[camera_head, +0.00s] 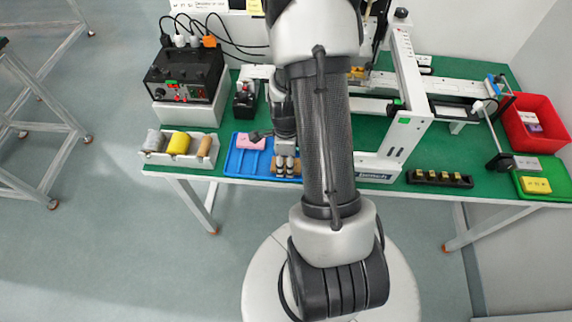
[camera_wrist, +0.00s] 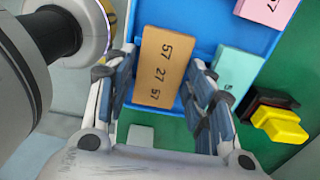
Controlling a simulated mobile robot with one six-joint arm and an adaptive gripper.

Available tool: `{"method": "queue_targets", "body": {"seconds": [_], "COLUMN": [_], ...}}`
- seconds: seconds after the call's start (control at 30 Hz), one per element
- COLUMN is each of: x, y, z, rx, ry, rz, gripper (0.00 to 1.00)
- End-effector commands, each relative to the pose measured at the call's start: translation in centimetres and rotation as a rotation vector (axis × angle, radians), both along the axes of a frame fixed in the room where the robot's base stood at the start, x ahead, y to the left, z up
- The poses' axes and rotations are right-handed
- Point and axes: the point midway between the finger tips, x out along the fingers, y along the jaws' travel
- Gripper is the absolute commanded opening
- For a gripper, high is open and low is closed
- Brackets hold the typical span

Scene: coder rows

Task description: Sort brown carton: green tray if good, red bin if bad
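The brown carton (camera_wrist: 160,66) lies in the blue tray (camera_wrist: 213,22), its top printed "57 27 57". My gripper (camera_wrist: 164,85) is open around it, one finger on each side, with a gap between each finger and the carton. In the head view my gripper (camera_head: 286,168) points down over the blue tray (camera_head: 233,162) and partly hides the carton. The green tray (camera_head: 562,180) is at the far right with a yellow carton (camera_head: 536,185) in it. The red bin (camera_head: 556,132) stands behind it and holds small pale and purple items.
A pink carton (camera_wrist: 268,10) and a teal carton (camera_wrist: 236,70) share the blue tray. A black-and-yellow object (camera_wrist: 280,125) is beside it. A printer frame (camera_head: 408,90) and a black strip with yellow pieces (camera_head: 438,178) stand between the blue and green trays.

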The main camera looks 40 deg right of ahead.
Motion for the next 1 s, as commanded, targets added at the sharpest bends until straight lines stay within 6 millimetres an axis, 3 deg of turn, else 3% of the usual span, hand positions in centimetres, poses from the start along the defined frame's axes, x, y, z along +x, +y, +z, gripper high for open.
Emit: {"method": "queue_targets", "body": {"seconds": [0.23,0.47,1.0], "x": [0.0,0.0,0.0], "y": [0.0,0.0,0.0], "z": [0.0,0.5,3.8], "rx": [0.0,0.0,0.0], "ry": [0.0,0.0,0.0], "rz": [0.0,0.0,0.0], "gripper": [0.3,0.3,0.29]}}
